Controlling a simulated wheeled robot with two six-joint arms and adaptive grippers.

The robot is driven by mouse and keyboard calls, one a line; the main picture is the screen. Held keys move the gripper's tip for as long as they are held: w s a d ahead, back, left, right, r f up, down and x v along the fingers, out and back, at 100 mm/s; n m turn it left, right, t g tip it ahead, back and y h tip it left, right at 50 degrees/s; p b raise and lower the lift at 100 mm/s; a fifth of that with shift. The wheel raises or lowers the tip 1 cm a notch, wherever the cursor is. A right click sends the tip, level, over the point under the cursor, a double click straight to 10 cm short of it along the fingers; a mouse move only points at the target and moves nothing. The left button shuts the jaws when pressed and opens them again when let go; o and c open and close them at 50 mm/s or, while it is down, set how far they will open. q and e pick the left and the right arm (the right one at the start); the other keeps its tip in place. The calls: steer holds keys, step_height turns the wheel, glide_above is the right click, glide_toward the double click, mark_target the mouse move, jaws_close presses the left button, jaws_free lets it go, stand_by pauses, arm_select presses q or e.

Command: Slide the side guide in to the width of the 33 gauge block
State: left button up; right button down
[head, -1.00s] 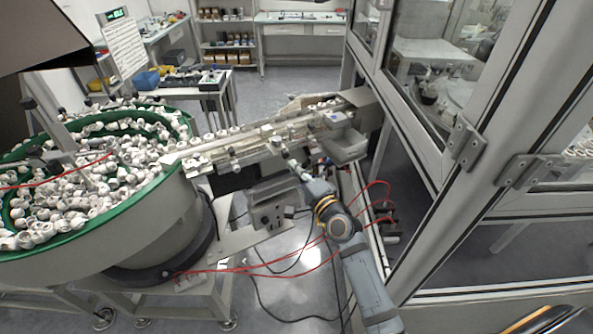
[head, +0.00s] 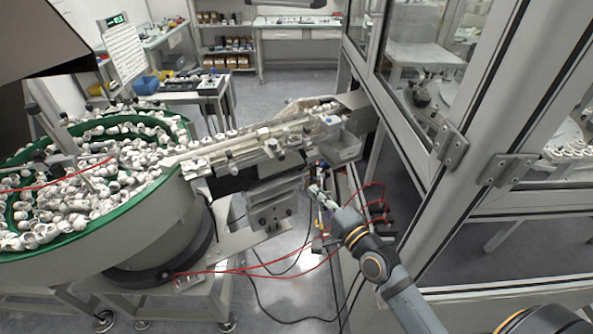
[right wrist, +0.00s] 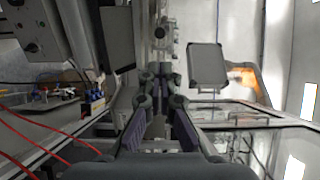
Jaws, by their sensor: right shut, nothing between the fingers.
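The feed track (head: 225,152) runs from the bowl up to the glazed enclosure, with white caps on it. Its near side carries metal rails, clamps and a dark-handled fitting (head: 271,148); I cannot tell which part is the side guide. No gauge block marked 33 can be made out. My right gripper (head: 316,188) is shut and empty, in front of and below the track, apart from it. In the right wrist view its fingers (right wrist: 158,75) are together with nothing between them. My left gripper is not in view.
A green-rimmed bowl (head: 160,190) full of white caps stands at left. A pale bin (head: 340,149) hangs at the track's right end. Red hoses (head: 375,205) loop near my right arm. The enclosure frame (head: 450,190) closes off the right side.

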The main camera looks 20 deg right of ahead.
mark_target(283, 157)
steer(key=x, duration=1.3)
steer(key=shift+s+r+p, duration=0.1)
steer(key=shift+r+p, duration=0.05)
steer(key=shift+p, duration=0.15)
steer(key=shift+w+a, duration=0.2)
steer(key=shift+w, duration=0.35)
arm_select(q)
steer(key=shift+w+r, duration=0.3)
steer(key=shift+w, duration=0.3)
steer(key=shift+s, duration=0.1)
arm_select(e)
steer(key=shift+w, duration=0.25)
steer(key=shift+s, duration=0.25)
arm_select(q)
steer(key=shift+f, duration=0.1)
arm_select(e)
steer(key=v, duration=1.1)
steer(key=shift+s, duration=0.25)
